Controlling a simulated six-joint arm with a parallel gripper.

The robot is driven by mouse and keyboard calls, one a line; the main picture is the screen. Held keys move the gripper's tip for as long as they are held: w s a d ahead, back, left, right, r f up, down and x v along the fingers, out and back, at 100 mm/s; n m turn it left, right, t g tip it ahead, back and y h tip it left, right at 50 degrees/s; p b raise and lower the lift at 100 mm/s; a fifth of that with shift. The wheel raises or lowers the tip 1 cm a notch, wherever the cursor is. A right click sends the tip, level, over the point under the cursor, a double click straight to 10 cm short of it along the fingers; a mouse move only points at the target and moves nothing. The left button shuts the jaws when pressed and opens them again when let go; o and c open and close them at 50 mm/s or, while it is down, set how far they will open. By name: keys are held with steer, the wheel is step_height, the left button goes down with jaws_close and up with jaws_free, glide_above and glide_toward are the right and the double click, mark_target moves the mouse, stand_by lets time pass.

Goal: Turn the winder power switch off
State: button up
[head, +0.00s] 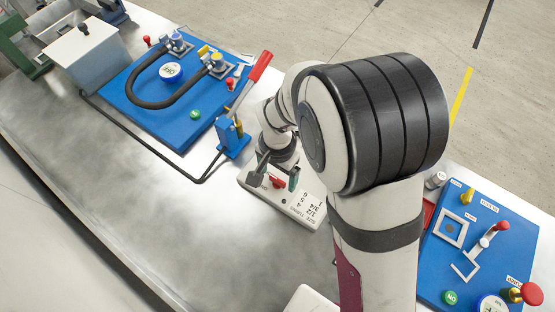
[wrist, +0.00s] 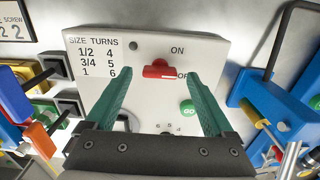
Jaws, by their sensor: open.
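The winder panel is a pale box (head: 310,222) on the metal bench, printed with a size and turns table; its face (wrist: 215,50) fills the middle of the wrist view. A red switch (wrist: 159,70) sits on it beside the ON and OFF labels; it shows small in the head view (head: 277,182). OFF is partly covered by a finger. I cannot tell which position the switch is in. My gripper (wrist: 160,74) is open, its green fingers either side of the switch with gaps; in the head view the gripper (head: 273,178) is over the panel.
A green GO button (wrist: 188,107) and a partly hidden numbered dial (wrist: 168,130) are on the panel. A blue stand with a red-handled lever (head: 260,67) is close at upper left. Blue pump boards (head: 185,130) lie left and right.

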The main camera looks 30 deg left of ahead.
mark_target(278, 179)
step_height(278, 179, up, 14)
steer(key=shift+r, duration=0.2)
step_height(278, 179, down, 16)
stand_by(0.4)
